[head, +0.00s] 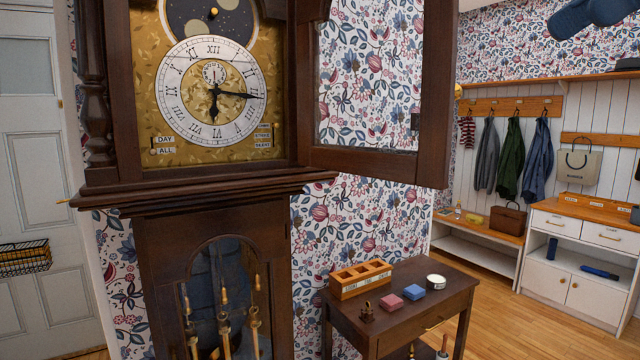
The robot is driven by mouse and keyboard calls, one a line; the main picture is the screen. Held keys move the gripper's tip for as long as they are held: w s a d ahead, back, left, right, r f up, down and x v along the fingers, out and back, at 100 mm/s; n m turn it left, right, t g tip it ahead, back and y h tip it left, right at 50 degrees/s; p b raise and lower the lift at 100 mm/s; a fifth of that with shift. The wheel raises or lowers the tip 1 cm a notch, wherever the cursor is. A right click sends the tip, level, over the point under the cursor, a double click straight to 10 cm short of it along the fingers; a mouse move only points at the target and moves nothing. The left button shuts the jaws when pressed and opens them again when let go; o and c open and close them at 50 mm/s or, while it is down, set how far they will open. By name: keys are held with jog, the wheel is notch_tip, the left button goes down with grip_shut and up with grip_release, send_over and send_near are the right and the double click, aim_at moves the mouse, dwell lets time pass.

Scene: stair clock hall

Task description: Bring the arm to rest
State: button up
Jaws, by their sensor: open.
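My gripper is not in view, so I cannot see its fingers or anything near them. A dark blue rounded part juts in at the top right edge and looks like a piece of my arm, cut off by the frame. The tall clock (210,207) stands at the left centre, its dial (190,95) uncovered. Its glazed hood door (433,100) stands swung open to the right. No part of me touches the clock or the small table (395,333) in this view.
The table holds a wooden compartment box (345,290), a small brass piece (367,312), a pink block (391,302), a blue block (414,292) and a round tin (436,282). Coats (510,160) hang behind a bench (480,228). A white cabinet (572,290) stands right. Floor (490,310) between is clear.

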jog(key=w+a+f+m+t+h, duration=0.25)
jog(key=a+f+m, duration=0.2)
jog(key=f, duration=0.25)
jog(key=w+a+f+m+t+h, duration=0.1)
jog(key=w+a+f+m+h, duration=0.2)
jog(key=a+f, duration=0.35)
jog(key=w+d+f+m+h, duration=0.2)
jog(key=w+d+f+m, duration=0.1)
jog(key=f, duration=0.8)
jog(key=w+d+f+m+g+h, duration=0.1)
jog(key=w+d+f+m+h, duration=0.1)
jog(key=f, duration=0.9)
jog(key=w+d+m, duration=0.1)
jog(key=d+m, duration=0.1)
jog(key=m, duration=0.1)
jog(key=shift+w+h, duration=0.35)
jog(key=shift+w, duration=0.05)
jog(key=shift+f, duration=0.1)
jog(key=shift+c, duration=0.4)
jog(key=shift+c, duration=0.6)
jog(key=shift+a, duration=0.15)
